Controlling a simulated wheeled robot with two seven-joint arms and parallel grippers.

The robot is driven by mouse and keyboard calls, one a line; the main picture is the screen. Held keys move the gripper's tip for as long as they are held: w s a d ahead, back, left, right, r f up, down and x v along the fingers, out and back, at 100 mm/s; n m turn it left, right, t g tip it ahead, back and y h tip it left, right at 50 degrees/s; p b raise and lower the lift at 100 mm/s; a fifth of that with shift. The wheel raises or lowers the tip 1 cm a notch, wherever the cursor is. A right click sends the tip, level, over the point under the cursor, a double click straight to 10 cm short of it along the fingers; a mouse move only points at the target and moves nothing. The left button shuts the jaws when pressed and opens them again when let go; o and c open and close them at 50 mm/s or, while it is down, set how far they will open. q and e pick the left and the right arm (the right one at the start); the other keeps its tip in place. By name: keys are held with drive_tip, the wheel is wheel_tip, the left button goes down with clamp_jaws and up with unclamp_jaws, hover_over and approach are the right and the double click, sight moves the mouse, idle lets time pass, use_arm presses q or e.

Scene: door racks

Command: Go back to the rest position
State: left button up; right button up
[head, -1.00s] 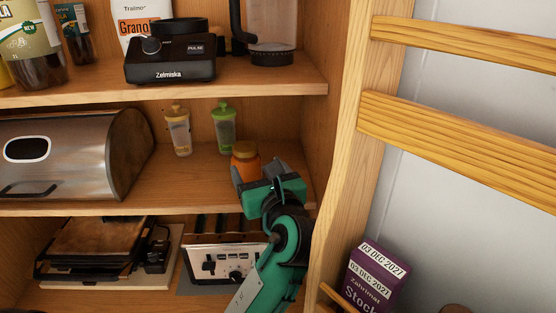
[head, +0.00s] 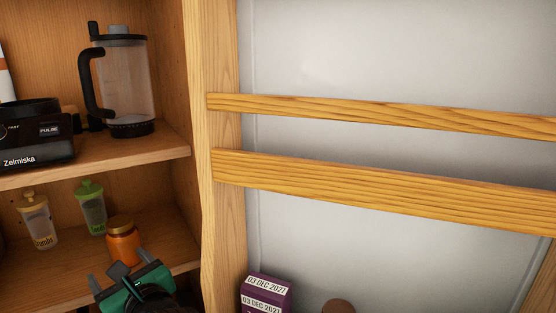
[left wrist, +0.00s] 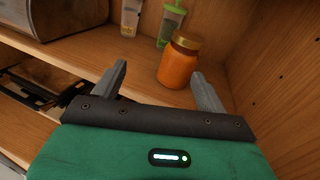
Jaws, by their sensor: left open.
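My left gripper (head: 120,268) is low at the left of the head view, in front of the middle cupboard shelf. Its grey fingers are apart with nothing between them, as the left wrist view (left wrist: 158,72) also shows. An orange jar (head: 122,245) with a brown-gold lid stands upright on that shelf, just beyond the fingertips. In the left wrist view the jar (left wrist: 180,65) is ahead of the fingers, nearer the right one, and appears apart from them. My right gripper is in neither view.
Two shakers, one yellow (head: 38,220) and one green (head: 91,208), stand behind the jar. A pitcher (head: 122,80) and a black appliance (head: 35,135) stand on the upper shelf. The door's wooden rails (head: 380,180) span the right side; a purple box (head: 265,292) sits below them.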

use_arm(q)
drive_tip(key=s+f+n+g+h, duration=0.1)
drive_tip(key=s+f+n+h, duration=0.15)
drive_tip(key=f, duration=0.45)
drive_tip(key=s+d+f+n+g+h, duration=0.1)
drive_tip(key=s+f+n+h, duration=0.1)
drive_tip(key=f+n, duration=0.35)
drive_tip(key=s+f+n+g+h, duration=0.1)
drive_tip(key=s+f+n+h, duration=0.15)
drive_tip(key=f, duration=0.65)
drive_tip(key=s+d+f+n+g+h, duration=0.4)
drive_tip(key=s+f+n+g+h, duration=0.15)
drive_tip(key=s+f+n, duration=0.9)
wheel_tip(320, 180, down, 32)
drive_tip(key=s+m+b, duration=0.2)
drive_tip(key=b, duration=0.2)
drive_tip(key=s+a+f+g+b, duration=0.1)
drive_tip(key=s+f, duration=0.8)
drive_tip(key=f, duration=0.3)
drive_tip(key=s+a+f+g+b, duration=0.1)
drive_tip(key=s+a+f+b, duration=0.1)
drive_tip(key=s+f, duration=0.8)
wheel_tip(320, 180, down, 3)
drive_tip(key=shift+s+r, duration=0.15)
drive_tip(key=shift+s, duration=0.15)
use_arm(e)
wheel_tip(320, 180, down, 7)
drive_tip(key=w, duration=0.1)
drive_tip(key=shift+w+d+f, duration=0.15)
